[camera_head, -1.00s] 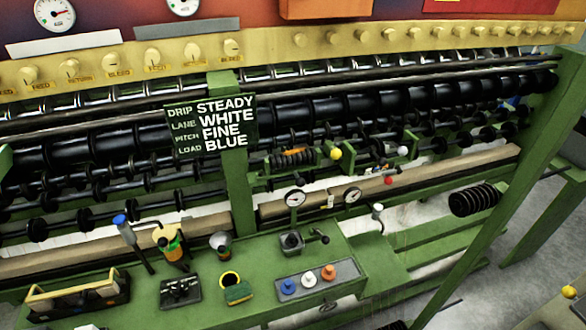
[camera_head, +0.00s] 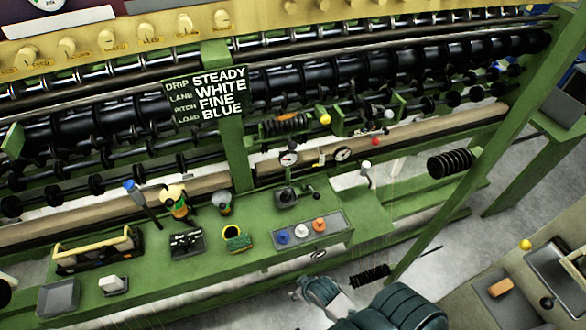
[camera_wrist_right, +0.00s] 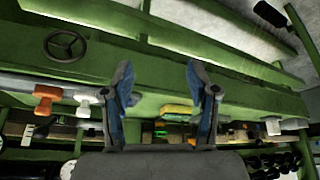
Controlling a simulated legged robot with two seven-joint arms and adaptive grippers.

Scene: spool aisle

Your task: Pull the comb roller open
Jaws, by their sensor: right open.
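A small black ribbed roller (camera_head: 283,124) sits in a green bracket on the machine frame, beside a yellow ball knob (camera_head: 325,118). A larger black ribbed roller (camera_head: 452,163) stands out at the right, by the green post. I cannot tell which one is the comb roller. My right gripper (camera_head: 322,294) comes in at the bottom, in front of the green bench and well short of both rollers. In the right wrist view its two fingers (camera_wrist_right: 160,78) are apart with nothing between them. My left gripper is not in view.
A slanting green post (camera_head: 432,215) stands right of my gripper. A side table (camera_head: 470,300) is at bottom right.

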